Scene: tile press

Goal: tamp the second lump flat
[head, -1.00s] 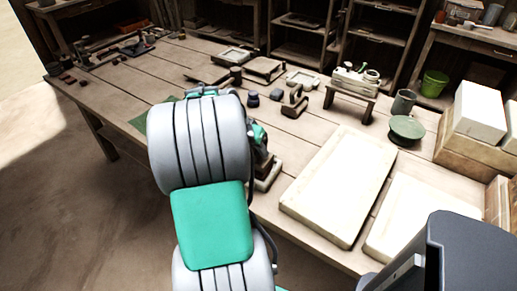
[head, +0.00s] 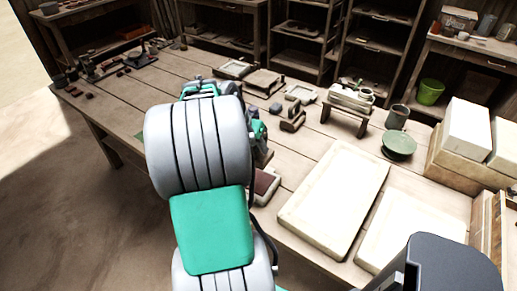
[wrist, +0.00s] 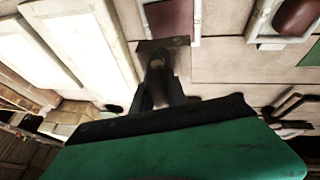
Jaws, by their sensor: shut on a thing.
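My gripper (wrist: 160,92) is shut on a dark tamper (wrist: 163,43) with a wide flat foot, seen in the wrist view. The tamper is beside a pale mould frame (wrist: 196,22) holding flat-looking reddish-brown clay (wrist: 170,18). Its height above the table is unclear. A second pale frame (wrist: 270,40), at the top right, holds a rounded reddish-brown lump (wrist: 297,14). In the head view, one frame with flat brown clay (head: 264,184) shows right of my arm, which hides my gripper and the tamper.
Two large pale boards (head: 337,195) lie on the wooden table to the right. A green round dish (head: 399,144), a grey cup (head: 397,116) and a small stand (head: 348,108) are behind them. White blocks (head: 466,127) stand at far right. The table's left middle is largely clear.

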